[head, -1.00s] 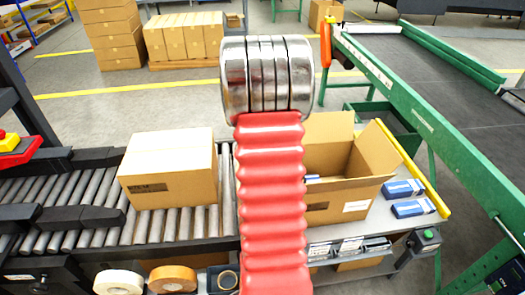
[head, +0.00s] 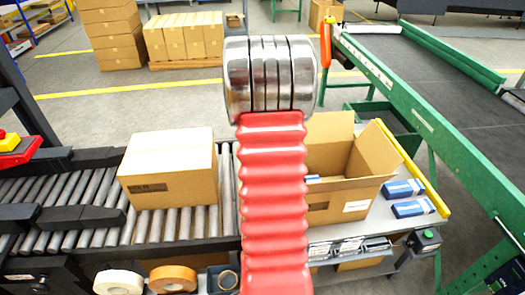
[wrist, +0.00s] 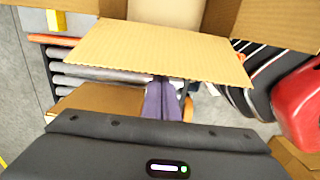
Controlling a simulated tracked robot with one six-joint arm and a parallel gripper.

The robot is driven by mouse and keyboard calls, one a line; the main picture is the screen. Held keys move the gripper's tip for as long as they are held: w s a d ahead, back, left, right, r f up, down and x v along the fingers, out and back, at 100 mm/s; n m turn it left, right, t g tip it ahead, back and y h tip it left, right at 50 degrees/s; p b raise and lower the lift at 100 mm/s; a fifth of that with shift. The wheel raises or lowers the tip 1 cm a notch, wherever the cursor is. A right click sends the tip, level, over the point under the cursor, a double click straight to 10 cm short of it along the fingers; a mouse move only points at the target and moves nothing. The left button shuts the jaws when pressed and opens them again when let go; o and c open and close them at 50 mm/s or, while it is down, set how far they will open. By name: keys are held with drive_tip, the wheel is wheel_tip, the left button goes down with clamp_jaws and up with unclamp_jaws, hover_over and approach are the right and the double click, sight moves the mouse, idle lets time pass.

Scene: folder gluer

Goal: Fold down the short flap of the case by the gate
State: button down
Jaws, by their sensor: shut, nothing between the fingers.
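The open case (head: 335,200) stands right of the rollers in the head view, partly hidden by my red arm. One flap (head: 376,150) stands up on its right side, by the yellow bar (head: 412,165); a taller flap (head: 329,130) stands at the back. The front flap (head: 350,184) leans outward. In the wrist view a cardboard flap (wrist: 160,52) spreads across the view just beyond my gripper (wrist: 162,84). My gripper is shut and empty, its fingertips at the flap's near edge; I cannot tell whether they touch. The head view does not show the fingers.
A closed carton (head: 170,168) sits on the rollers (head: 187,225) left of my arm. Blue-and-white boxes (head: 404,189) lie right of the case on the table. Tape rolls (head: 173,279) are in front. A green-framed conveyor (head: 440,140) runs along the right.

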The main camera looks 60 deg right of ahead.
drive_tip(key=shift+s+d, duration=2.15)
drive_tip(key=shift+s, duration=0.3)
drive_tip(key=shift+s+d, duration=1)
drive_tip(key=shift+s, duration=0.15)
